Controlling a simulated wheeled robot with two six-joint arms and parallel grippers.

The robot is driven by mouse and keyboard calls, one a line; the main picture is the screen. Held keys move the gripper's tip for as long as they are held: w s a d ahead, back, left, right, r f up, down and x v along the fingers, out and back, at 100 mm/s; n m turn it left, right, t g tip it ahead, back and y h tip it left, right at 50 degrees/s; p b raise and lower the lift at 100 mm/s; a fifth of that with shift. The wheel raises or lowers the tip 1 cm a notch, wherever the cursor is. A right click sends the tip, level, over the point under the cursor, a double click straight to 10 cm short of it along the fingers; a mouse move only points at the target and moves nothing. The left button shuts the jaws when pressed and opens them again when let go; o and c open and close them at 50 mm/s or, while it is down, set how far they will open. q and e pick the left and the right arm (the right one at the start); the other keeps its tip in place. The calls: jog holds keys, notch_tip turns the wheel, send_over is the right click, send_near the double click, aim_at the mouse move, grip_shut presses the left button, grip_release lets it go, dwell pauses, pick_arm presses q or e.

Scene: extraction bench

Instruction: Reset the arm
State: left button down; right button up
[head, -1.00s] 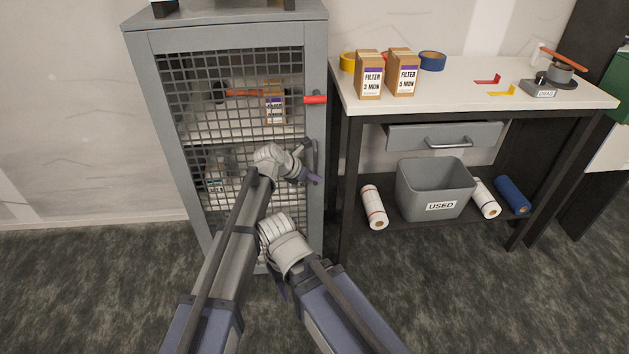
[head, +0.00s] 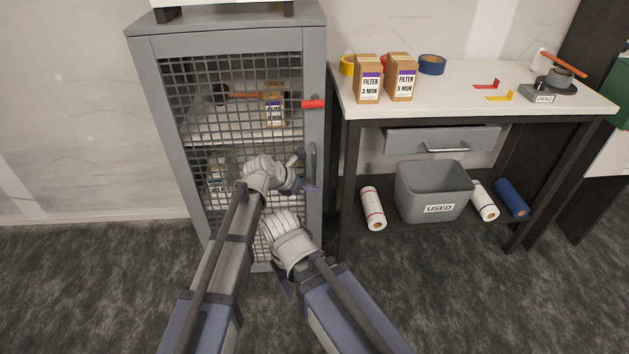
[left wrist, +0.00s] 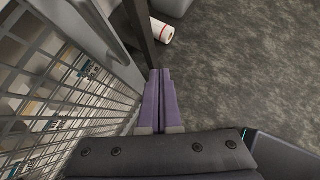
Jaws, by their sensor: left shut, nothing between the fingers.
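My left gripper (head: 308,188) is in front of the lower right part of the grey mesh-door cabinet (head: 314,60), near its door handle (head: 312,165). In the left wrist view its purple fingers (left wrist: 161,88) are together with nothing between them, and the mesh door (left wrist: 70,90) runs along the left side. My right gripper (head: 281,280) is low beside its own arm, mostly hidden, so its jaws cannot be made out. The cabinet door appears closed, with a red handle (head: 313,104) at its right edge.
A workbench (head: 450,96) stands right of the cabinet with filter boxes (head: 368,82) and tape rolls on top. A grey USED bin (head: 435,185) and several rolls (head: 373,208) lie on its lower shelf. The carpet (head: 90,280) at left is clear.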

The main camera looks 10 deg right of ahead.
pick_arm(q)
jog(key=s+a+r+p, duration=0.1)
jog(key=s+r+p, duration=0.2)
jog(key=s+r, duration=0.1)
jog(key=shift+s+a+r+p, duration=0.25)
jog(key=shift+s+r+p, duration=0.05)
jog(key=shift+r, duration=0.1)
jog(key=s+a+f+m+g+y, duration=0.1)
jog(key=s+a+f+m+y, duration=0.15)
jog(key=s+a+m, duration=0.45)
jog(key=s+a+f+m+g+y, duration=0.1)
jog(key=s+a+f+m+y, duration=0.2)
jog(key=a+m, duration=0.8)
jog(key=s+a+f+m+g+y, duration=0.1)
jog(key=s+a+m+y, duration=0.35)
jog(key=a, duration=0.75)
jog(key=s+d+m+g, duration=0.1)
jog(key=s+d+m, duration=0.4)
jog(key=s+d, duration=0.45)
notch_tip(320, 180, up, 17)
jog(key=w+d+p, duration=0.1)
jog(key=w+p, duration=0.1)
jog(key=p, duration=1.5)
jog(key=shift+r+h, duration=0.2)
jog(key=shift+h, duration=0.2)
